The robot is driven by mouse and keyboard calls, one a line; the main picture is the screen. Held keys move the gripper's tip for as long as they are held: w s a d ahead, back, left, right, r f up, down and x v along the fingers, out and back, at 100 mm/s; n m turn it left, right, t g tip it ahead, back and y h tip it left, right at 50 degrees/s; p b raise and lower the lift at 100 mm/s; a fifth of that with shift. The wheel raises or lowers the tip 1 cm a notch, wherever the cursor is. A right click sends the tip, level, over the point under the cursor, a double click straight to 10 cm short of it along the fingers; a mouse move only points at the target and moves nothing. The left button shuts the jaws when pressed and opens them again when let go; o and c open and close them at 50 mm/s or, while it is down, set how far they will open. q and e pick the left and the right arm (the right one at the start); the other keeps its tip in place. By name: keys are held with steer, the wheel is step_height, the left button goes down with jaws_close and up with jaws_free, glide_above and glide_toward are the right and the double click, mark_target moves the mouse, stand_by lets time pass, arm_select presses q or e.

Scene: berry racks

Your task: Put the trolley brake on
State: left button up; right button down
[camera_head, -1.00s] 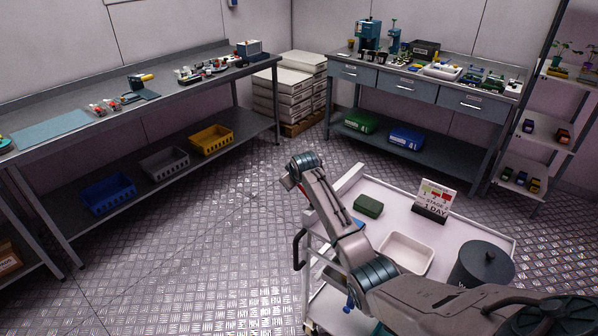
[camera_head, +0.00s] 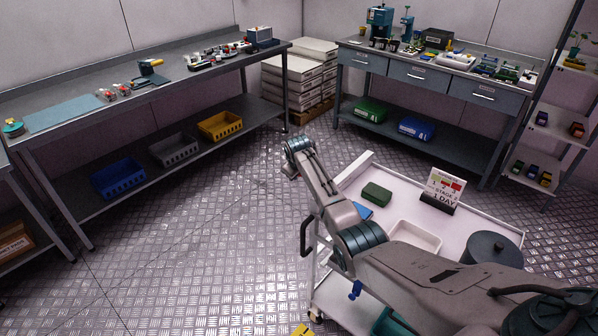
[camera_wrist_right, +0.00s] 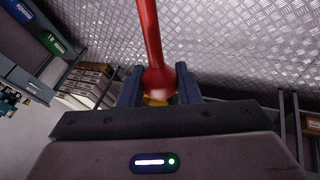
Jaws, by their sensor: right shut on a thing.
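The white trolley (camera_head: 403,206) stands at lower right in the head view, with a dark push handle (camera_head: 306,238) on its left end. My right arm reaches across it, and its gripper is not clearly seen there. In the right wrist view, my right gripper (camera_wrist_right: 158,90) is shut on a red lever (camera_wrist_right: 150,40). The lever has a wide, rounded end between the two dark blue fingers, with a yellow part just below. I cannot tell how the lever joins the trolley. My left gripper is not in view.
The trolley carries a green box (camera_head: 377,193), a sign (camera_head: 442,188), a white tray (camera_head: 416,236) and a dark lidded pot (camera_head: 492,247). A long bench (camera_head: 150,98) runs along the left wall. The metal floor (camera_head: 200,240) between is clear. A small yellow thing (camera_head: 302,331) shows at the bottom edge.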

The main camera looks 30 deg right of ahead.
steer(key=shift+a+f, duration=0.1)
steer(key=shift+f, duration=0.05)
steer(key=c, duration=1.2)
jaws_free()
steer(key=shift+o, duration=0.4)
steer(key=b+v, duration=0.1)
steer(key=v, duration=0.9)
steer(key=shift+r+b, duration=0.35)
steer(key=shift+b, duration=0.05)
steer(key=shift+s, duration=0.15)
